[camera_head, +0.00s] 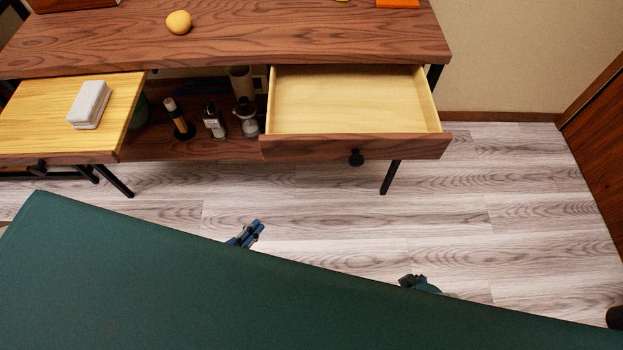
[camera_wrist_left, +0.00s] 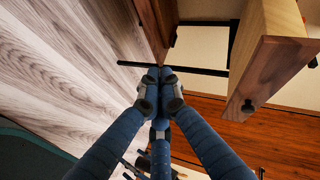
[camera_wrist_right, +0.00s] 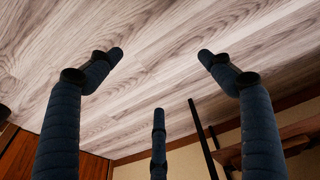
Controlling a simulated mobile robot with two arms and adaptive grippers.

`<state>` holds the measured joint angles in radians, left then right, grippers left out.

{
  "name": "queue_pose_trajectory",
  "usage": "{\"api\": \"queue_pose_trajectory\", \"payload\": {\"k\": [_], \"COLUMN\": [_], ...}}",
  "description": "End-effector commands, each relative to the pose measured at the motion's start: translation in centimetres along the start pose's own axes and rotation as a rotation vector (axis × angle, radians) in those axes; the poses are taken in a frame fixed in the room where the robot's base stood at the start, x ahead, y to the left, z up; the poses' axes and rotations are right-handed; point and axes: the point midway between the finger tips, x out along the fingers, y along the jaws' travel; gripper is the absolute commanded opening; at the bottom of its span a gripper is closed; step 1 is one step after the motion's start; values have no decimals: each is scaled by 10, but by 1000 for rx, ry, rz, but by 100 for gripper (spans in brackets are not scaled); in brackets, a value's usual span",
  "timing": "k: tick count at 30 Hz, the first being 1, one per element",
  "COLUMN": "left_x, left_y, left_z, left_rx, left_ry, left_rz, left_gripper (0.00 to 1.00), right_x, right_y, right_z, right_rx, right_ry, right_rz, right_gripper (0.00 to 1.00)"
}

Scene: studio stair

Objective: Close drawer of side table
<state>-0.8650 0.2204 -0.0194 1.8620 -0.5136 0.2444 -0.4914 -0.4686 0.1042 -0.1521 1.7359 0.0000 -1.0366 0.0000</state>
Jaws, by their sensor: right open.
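The side table (camera_head: 330,35) is dark wood with black legs. Its right drawer (camera_head: 350,100) is pulled out, showing an empty pale interior and a dark front with a black knob (camera_head: 356,158). A drawer front with a knob (camera_wrist_left: 247,107) shows at the right in the left wrist view. My left gripper (camera_head: 250,230) is in front of the table, apart from the drawer; its fingertips meet with nothing between them (camera_wrist_left: 160,74). My right gripper (camera_head: 412,281) is lower right, over the floor, open and empty (camera_wrist_right: 160,57). Both arms are mostly hidden.
A pale wooden panel with a dark knobbed front juts out at left, with a white box (camera_head: 89,104) on it. Bottles (camera_head: 213,121) stand on the lower shelf. A yellow ball (camera_head: 179,22) sits on the tabletop. The floor (camera_head: 500,200) in front is clear; a brown door (camera_head: 600,140) stands right.

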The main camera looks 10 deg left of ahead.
Motion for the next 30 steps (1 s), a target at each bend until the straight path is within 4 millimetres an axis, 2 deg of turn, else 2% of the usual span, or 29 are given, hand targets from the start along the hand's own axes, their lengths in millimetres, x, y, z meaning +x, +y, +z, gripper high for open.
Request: {"api": "queue_pose_trajectory", "payload": {"k": [1, 3, 6, 10, 13, 17, 22, 30], "left_x": [-1, -10, -26, -44, -51, -48, -27, 14], "left_y": [-9, -36, -67, -92, -102, -108, -114, -124], "left_z": [-16, -46, -87, -124, -138, -146, -156, -174], "left_rx": [88, 209, 356, 479, 525, 538, 537, 536], "left_ry": [64, 145, 240, 319, 345, 356, 357, 354], "left_rz": [-49, -117, -202, -276, -304, -315, -317, -315], "left_gripper": [0, 0, 0, 0, 0, 0, 0, 0], "right_x": [5, -8, -26, -46, -54, -58, -55, -36], "right_y": [0, 2, 3, 4, 4, 4, 4, 3], "right_z": [-7, -16, -22, -27, -27, -28, -28, -24], "right_rx": [2, 4, 7, 9, 9, 9, 9, 8], "right_ry": [17, 30, 43, 55, 57, 57, 55, 45], "right_rz": [2, 4, 6, 9, 9, 9, 9, 7], "right_gripper": [80, 80, 80, 80, 80, 80, 80, 80]}}
